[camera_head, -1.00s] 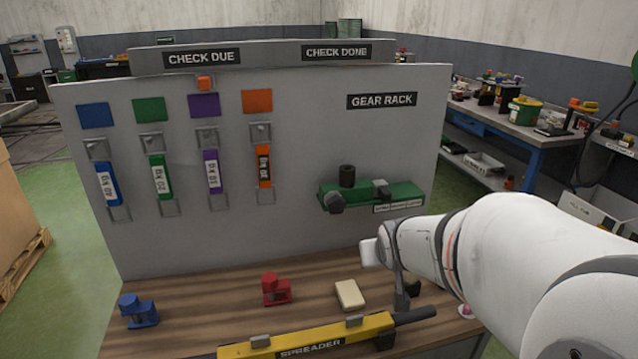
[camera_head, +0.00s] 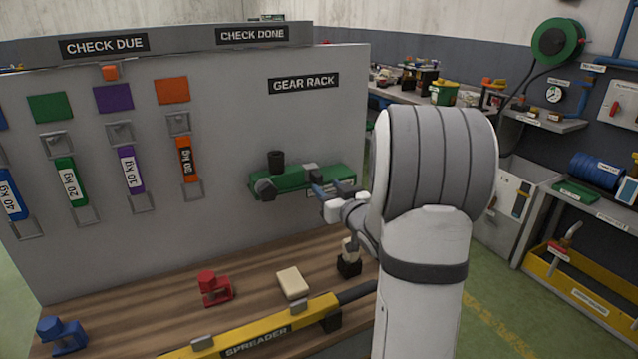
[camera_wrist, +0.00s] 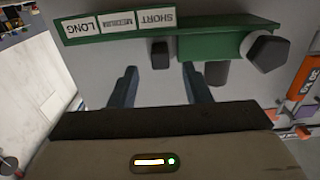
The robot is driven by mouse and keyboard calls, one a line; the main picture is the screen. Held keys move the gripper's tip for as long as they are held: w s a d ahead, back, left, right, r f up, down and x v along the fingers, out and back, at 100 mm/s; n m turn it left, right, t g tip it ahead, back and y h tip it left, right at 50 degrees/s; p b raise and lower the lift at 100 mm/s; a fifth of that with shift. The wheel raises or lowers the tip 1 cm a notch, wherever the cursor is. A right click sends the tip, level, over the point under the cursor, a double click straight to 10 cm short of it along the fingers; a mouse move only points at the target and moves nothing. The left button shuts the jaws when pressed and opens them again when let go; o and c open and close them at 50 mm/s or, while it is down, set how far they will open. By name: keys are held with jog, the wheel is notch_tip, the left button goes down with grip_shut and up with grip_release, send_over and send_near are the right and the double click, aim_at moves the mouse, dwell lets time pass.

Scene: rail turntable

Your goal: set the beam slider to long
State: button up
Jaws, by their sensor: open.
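The green beam unit (camera_head: 290,182) is mounted on the grey board under the "GEAR RACK" sign. Its slider is a small dark block (camera_wrist: 160,53), also showing in the head view as a grey block (camera_head: 311,170). The wrist view shows the scale plate (camera_wrist: 117,24) upside down, reading SHORT, MEDIUM and LONG; the slider is at the SHORT end. My gripper (camera_wrist: 156,76) is open and empty, its blue-grey fingers spread and pointing at the beam, with the slider ahead of the gap between them. In the head view my gripper (camera_head: 328,187) is at the beam's right part; contact cannot be told.
A black knob (camera_wrist: 268,51) sits at the beam's other end, and a black cylinder (camera_head: 276,161) stands on top. Coloured slings, including an orange one (camera_head: 186,159), hang to the left. A yellow spreader (camera_head: 250,335) and small blocks lie on the wooden bench (camera_head: 150,290) below.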

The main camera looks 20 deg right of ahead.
aim_at(320, 181)
jog(key=shift+w+a, duration=0.1)
jog(key=shift+w, duration=2.1)
jog(key=shift+c, duration=0.4)
grip_shut()
